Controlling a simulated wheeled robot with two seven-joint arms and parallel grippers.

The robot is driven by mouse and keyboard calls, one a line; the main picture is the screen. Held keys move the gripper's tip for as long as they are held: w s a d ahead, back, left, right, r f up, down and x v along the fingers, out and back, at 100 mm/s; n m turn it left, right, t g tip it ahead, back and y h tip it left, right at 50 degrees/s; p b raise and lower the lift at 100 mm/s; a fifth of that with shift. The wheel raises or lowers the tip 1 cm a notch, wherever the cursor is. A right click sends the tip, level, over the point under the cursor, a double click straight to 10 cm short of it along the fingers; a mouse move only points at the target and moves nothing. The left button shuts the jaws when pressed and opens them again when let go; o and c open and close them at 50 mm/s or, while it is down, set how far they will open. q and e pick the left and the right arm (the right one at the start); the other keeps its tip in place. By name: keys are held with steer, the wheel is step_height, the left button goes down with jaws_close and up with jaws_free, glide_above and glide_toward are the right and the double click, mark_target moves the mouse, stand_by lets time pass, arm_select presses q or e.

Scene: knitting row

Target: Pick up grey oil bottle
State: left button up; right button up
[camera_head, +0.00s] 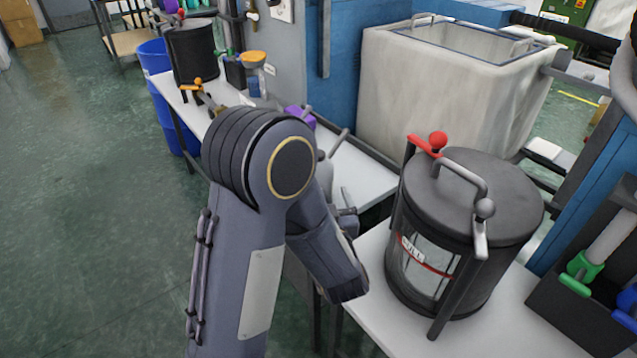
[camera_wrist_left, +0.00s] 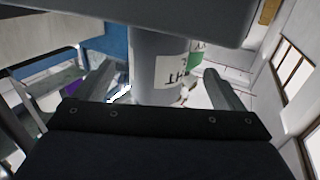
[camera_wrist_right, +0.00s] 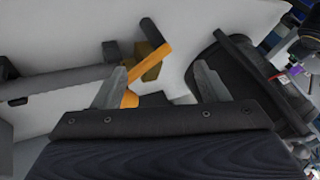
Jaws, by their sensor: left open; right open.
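A grey cylinder with a white lettered label, seemingly the grey oil bottle (camera_wrist_left: 149,62), shows in the left wrist view. It is in line with the space between the fingers of my left gripper (camera_wrist_left: 158,72). That gripper is open; I cannot tell whether a finger touches the bottle. A green thing (camera_wrist_left: 196,66) shows behind it. In the head view I cannot make the bottle out for sure; my arm hides part of the bench. My right gripper (camera_wrist_right: 154,66) is open in the right wrist view, facing an orange-handled tool (camera_wrist_right: 150,62) with nothing held.
A black lidded canister (camera_head: 470,195) with a red knob stands on the near white bench (camera_head: 375,330). A large pale bin (camera_head: 400,90) is behind. A dark crate (camera_head: 570,325) with green-handled things is at right. A black round container (camera_wrist_right: 225,70) is near my right gripper.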

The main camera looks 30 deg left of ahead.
arm_select(q)
steer(key=x, duration=0.5)
steer(key=shift+w+a+r, duration=0.15)
steer(key=shift+w, duration=0.25)
steer(key=c, duration=1.3)
steer(key=shift+o, duration=0.2)
steer(key=shift+r, duration=0.1)
